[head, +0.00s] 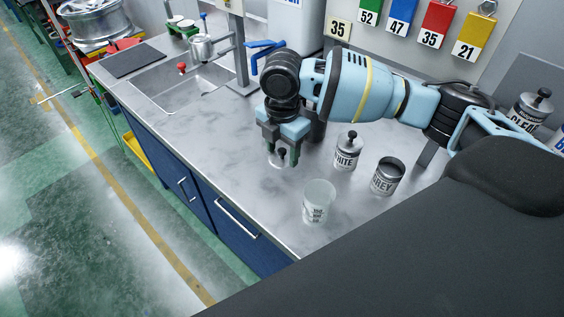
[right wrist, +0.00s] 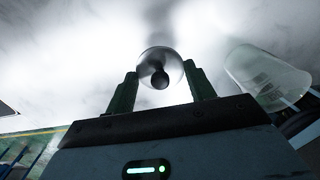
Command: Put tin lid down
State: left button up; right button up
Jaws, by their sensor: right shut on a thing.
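My right gripper (head: 282,158) points down over the counter (head: 235,165), shut on the dark knob of the tin lid (head: 277,164). The lid is a small round metal disc; in the right wrist view the lid (right wrist: 160,58) and its knob show between the two green fingertips. It is close to the counter surface; I cannot tell whether it touches. The grey tin (head: 387,178), marked "GREY", stands open to the right. My left gripper is not in view.
A white-labelled tin (head: 346,153) with its lid on stands right of the gripper. A translucent cup (head: 318,201) stands nearer the counter's front edge. A sink (head: 180,88) lies to the left. The counter between sink and gripper is clear.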

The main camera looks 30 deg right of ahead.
aim_at(282, 157)
jog(key=shift+f, duration=2.45)
jog(key=shift+f, duration=0.15)
jog(key=o, duration=1)
jog(key=shift+c, duration=0.2)
notch_tip(282, 157, up, 12)
jog(key=shift+r+p, duration=0.15)
jog(key=shift+p, duration=0.15)
